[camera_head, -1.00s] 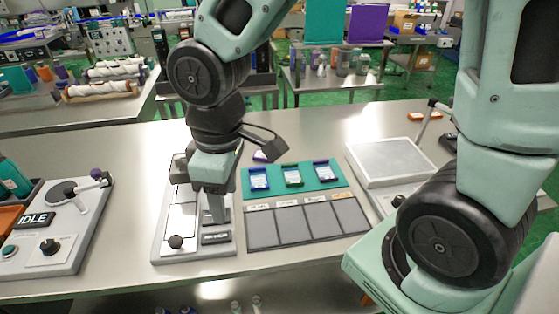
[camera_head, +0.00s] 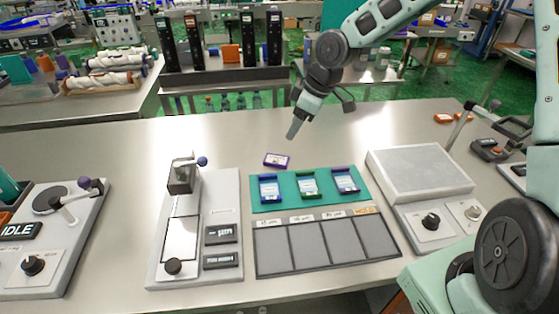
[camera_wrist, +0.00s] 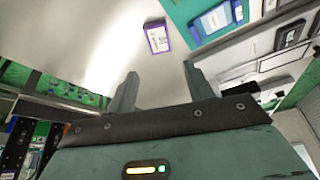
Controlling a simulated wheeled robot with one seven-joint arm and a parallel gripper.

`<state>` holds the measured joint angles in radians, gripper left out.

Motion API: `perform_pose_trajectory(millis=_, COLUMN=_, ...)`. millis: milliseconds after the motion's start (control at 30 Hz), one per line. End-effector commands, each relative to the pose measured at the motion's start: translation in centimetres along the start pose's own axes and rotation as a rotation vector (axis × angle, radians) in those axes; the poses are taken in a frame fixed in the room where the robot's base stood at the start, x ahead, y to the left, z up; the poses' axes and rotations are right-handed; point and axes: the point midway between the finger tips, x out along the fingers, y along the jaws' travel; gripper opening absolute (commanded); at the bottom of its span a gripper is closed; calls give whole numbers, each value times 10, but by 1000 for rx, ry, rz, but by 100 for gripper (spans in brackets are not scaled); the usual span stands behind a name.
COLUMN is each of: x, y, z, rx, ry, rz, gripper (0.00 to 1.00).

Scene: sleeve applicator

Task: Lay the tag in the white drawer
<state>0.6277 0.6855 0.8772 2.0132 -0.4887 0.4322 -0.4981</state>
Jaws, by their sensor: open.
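A small purple-edged tag (camera_head: 277,160) with a white label lies flat on the bare steel table, behind the green mat. It also shows in the wrist view (camera_wrist: 157,37), beyond the fingertips. My gripper (camera_head: 293,130) is raised behind and slightly right of the tag, apart from it. In the wrist view its two fingers (camera_wrist: 160,74) stand apart with nothing between them. A flat white panel with a black knob at its front (camera_head: 180,240) lies in the grey lever device; it looks like the white drawer, but I cannot tell for sure.
The green mat (camera_head: 288,205) holds three coloured cards. A grey sectioned tray (camera_head: 285,247) lies in front of it. A pale flat-topped machine (camera_head: 420,172) stands right, and an IDLE-labelled device (camera_head: 50,250) left. The table behind the lever device is clear.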

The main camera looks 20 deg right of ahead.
Motion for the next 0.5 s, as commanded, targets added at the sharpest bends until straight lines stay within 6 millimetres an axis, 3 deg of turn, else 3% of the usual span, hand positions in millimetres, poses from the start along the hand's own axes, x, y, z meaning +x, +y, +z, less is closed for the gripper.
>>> perform_pose_trajectory(millis=200, x=46, y=-2, z=0, rx=-2, ry=-2, rz=-4, gripper=52)
perform_pose_trajectory(millis=500, x=74, y=0, z=0, rx=1, ry=-1, rz=-1, gripper=52)
